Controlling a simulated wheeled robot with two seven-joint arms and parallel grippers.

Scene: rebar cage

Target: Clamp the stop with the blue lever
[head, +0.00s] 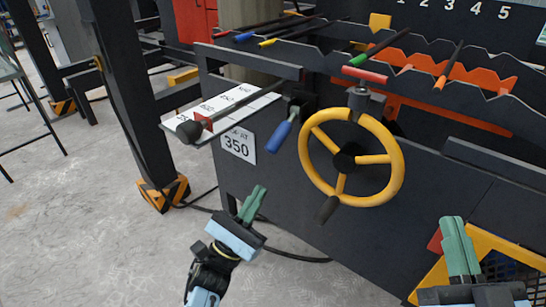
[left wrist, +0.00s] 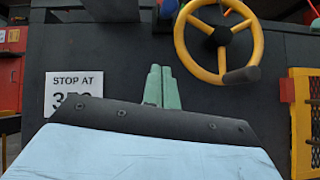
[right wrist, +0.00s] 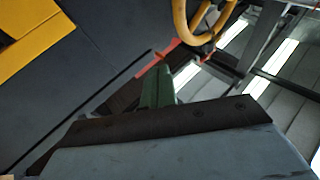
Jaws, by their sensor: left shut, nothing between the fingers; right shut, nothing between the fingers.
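The blue lever (head: 282,136) hangs down and slightly left from a dark clamp block (head: 294,104) on the machine's front. A bar with a black knob (head: 190,131) and a red piece (head: 204,121) lies over the white scale (head: 222,104); I take it for the stop. A sign (head: 238,146) reads 350; the left wrist view shows "STOP AT" on it (left wrist: 72,82). My left gripper (head: 258,190) is shut and empty, below and left of the lever, apart from it. My right gripper (head: 453,220) is shut and empty at lower right, away from the lever.
A yellow handwheel (head: 393,178) with a dark handle (head: 327,209) stands right of the lever. Bars with coloured ends lie on notched racks (head: 450,66) above. A dark post (head: 125,95) stands at left. A yellow-framed mesh panel (head: 500,250) is near my right gripper.

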